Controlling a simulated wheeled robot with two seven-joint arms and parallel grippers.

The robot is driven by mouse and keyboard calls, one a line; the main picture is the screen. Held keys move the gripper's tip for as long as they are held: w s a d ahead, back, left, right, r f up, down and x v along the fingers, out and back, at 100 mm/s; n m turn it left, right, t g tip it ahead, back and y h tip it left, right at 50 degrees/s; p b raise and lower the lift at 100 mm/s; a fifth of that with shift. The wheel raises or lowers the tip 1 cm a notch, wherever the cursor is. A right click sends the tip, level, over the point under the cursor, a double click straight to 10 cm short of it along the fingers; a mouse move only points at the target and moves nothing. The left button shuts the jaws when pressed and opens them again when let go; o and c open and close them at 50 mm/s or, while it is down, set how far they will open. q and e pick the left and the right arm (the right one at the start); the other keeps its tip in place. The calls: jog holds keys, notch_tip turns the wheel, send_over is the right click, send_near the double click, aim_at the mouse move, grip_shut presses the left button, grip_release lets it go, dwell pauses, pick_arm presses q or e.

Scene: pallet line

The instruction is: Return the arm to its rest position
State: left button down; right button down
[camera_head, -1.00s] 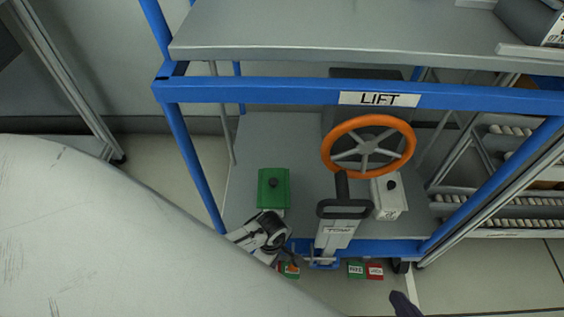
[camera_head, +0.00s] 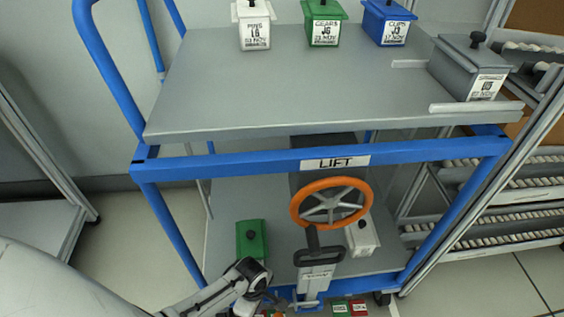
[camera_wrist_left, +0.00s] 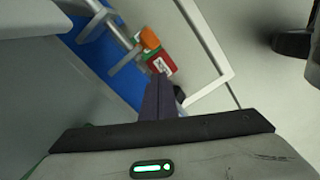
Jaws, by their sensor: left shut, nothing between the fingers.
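My left arm comes in from the lower left in the head view and ends in a black-and-white wrist. The left gripper (camera_head: 270,298) is low in front of the blue lift cart (camera_head: 240,168), left of its lever (camera_head: 316,275). Its fingertips are small and hard to make out there. In the left wrist view the dark purple fingers (camera_wrist_left: 158,95) are together with nothing between them. Beyond them are a red labelled block (camera_wrist_left: 160,64) and an orange one (camera_wrist_left: 149,39). My right gripper is not in view.
The cart has an orange handwheel (camera_head: 332,203), a green box (camera_head: 251,240) and a white box (camera_head: 362,236) below. Several lidded boxes, including a grey one (camera_head: 468,66), stand on its top shelf (camera_head: 270,90). Roller racks (camera_head: 500,195) stand at right. Floor is bare at left.

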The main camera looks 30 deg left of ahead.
pick_arm(q)
jog(key=shift+r, duration=0.1)
